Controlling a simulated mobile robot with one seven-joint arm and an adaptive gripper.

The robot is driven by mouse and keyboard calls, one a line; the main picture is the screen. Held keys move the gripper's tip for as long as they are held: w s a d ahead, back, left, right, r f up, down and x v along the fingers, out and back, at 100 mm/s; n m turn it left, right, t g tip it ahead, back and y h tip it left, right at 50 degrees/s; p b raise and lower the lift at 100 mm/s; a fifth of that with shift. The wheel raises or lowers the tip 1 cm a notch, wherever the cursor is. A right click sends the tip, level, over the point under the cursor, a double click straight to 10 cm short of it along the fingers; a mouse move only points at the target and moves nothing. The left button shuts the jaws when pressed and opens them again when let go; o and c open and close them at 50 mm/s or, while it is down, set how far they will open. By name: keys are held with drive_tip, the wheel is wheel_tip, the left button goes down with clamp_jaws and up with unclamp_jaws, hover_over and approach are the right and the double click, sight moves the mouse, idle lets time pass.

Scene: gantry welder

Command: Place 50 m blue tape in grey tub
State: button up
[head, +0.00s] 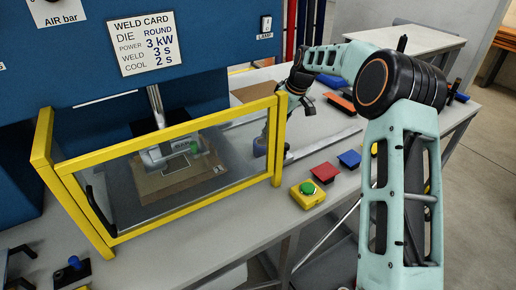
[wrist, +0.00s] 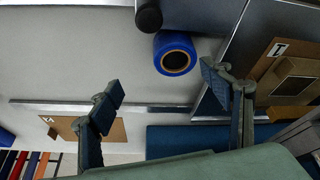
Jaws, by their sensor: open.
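The blue tape (wrist: 175,53) is a roll with a tan-rimmed core, resting on the pale grey bench in the wrist view. My gripper (wrist: 162,80) is open, its two blue-padded fingers spread wide with nothing between the pads. The tape lies just beyond the fingertips, nearer the right finger, and looks untouched. In the head view my arm reaches to the right end of the yellow guard frame, which partly hides the gripper. I cannot make out a grey tub in either view.
The yellow guard (head: 165,150) with a clear panel stands around the welding head (head: 172,150). A yellow box with a green button (head: 308,190), a red piece (head: 325,172) and a blue piece (head: 349,159) line the bench front. A black rounded part (wrist: 148,16) is close to the tape.

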drive_tip(key=shift+s+a+r+g+y, duration=0.15)
drive_tip(key=shift+s+a, duration=0.2)
drive_tip(key=shift+a, duration=0.1)
drive_tip(key=shift+s+a+r+g+y, duration=0.15)
drive_tip(key=shift+s+a, duration=0.15)
drive_tip(key=shift+a, duration=0.1)
drive_tip(key=shift+a+f+n, duration=0.15)
drive_tip(key=shift+f+n, duration=0.15)
drive_tip(key=x, duration=0.4)
drive_tip(key=shift+w+f+p, duration=0.1)
drive_tip(key=shift+f+p, duration=0.2)
drive_tip(key=shift+p, duration=0.05)
drive_tip(key=shift+d+p+x, duration=0.15)
drive_tip(key=shift+p+x, duration=0.2)
drive_tip(key=shift+x, duration=1)
drive_tip(key=shift+d+p+x, duration=0.15)
drive_tip(key=shift+p+x, duration=0.15)
drive_tip(key=shift+x, duration=1)
drive_tip(key=shift+f, duration=0.1)
drive_tip(key=shift+c, duration=0.7)
drive_tip(key=c, duration=1.3)
